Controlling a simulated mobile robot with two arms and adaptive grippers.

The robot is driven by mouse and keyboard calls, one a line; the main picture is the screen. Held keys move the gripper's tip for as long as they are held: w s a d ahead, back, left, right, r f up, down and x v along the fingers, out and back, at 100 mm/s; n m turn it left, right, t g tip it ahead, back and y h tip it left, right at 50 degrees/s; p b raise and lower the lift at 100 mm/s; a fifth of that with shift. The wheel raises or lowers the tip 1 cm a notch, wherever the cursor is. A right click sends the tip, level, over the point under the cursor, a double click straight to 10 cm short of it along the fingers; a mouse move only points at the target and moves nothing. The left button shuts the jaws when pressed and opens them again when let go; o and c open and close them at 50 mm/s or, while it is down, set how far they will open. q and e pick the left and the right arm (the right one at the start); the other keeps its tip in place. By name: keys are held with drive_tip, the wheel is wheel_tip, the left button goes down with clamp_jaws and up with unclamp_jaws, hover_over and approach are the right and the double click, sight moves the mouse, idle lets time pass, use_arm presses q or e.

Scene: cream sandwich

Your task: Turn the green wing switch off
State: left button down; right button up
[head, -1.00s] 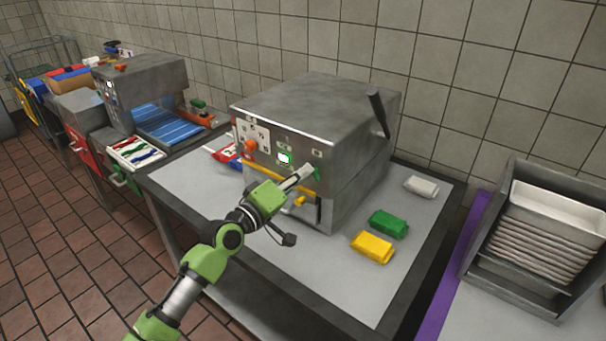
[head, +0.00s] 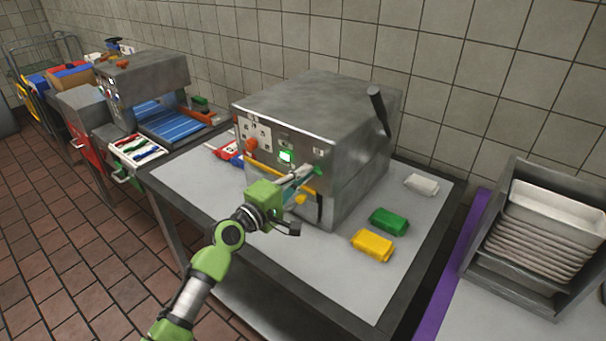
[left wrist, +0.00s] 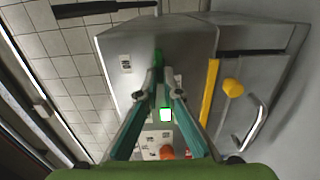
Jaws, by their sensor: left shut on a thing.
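The green wing switch (head: 319,170) is on the right side of the front panel of the grey metal machine (head: 310,110). My left gripper (head: 312,171) reaches it from the front left, with its fingers pinched together at the switch. In the left wrist view, the green switch (left wrist: 158,56) shows just beyond the closed fingertips (left wrist: 159,76). The fingers hide part of it, so its exact angle is unclear. A green-framed indicator (head: 285,157) on the panel glows white; it also shows between the fingers in the left wrist view (left wrist: 166,115). My right gripper is out of view.
An orange knob (head: 250,145) and a yellow knob (head: 300,198) are on the machine's front. A black lever (head: 378,110) stands on its right side. Green (head: 389,221), yellow (head: 372,245) and white (head: 421,185) packs lie on the table to the right.

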use_arm(q)
drive_tip(key=shift+f, duration=0.1)
drive_tip(key=c, duration=2.2)
unclamp_jaws()
drive_tip(key=v, duration=1.2)
